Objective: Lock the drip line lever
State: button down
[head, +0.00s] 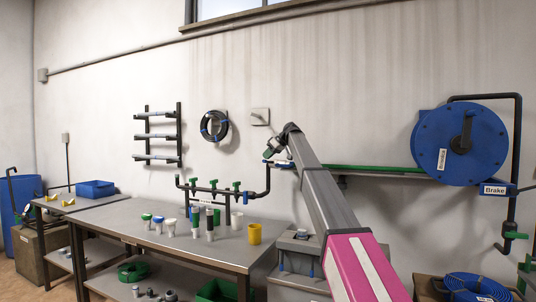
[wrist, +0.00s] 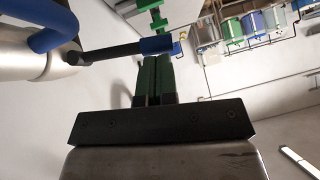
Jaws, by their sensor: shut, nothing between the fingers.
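My gripper (head: 268,153) is at the far end of my arm, near the wall behind the bench. In the wrist view its two green fingers (wrist: 158,72) are shut together with nothing between them. A black lever with a blue sleeve (wrist: 158,45) runs across just beyond the fingertips; I cannot tell whether they touch it. A green valve (wrist: 160,22) shows beyond the sleeve. The manifold (head: 212,190), a black pipe with several green valves, stands at the bench's back edge. Its label is too small to read. No view clearly shows which lever is the drip line lever.
A blue hose reel (head: 459,143) with a "Brake" label (head: 494,190) is on the right wall. A green-edged rail (head: 375,168) runs along the wall behind my arm.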

jog(key=f+n+t, duration=0.1)
jog(key=f, duration=0.1)
jog(key=s+f+t+h, duration=0.1)
jog(key=f+t, duration=0.1)
jog(key=shift+s+a+f+n, duration=0.15)
jog(key=shift+s+n, duration=0.05)
jog(key=shift+n, duration=0.2)
jog(key=shift+f, duration=0.1)
jog(key=s+d+r, duration=0.2)
jog(key=d+r, duration=0.1)
jog(key=r, duration=0.3)
jog(key=s+d+r, duration=0.2)
jog(key=d+r, duration=0.1)
jog(key=r, duration=0.2)
jog(key=shift+s+r, duration=0.25)
jog(key=shift+r, duration=0.15)
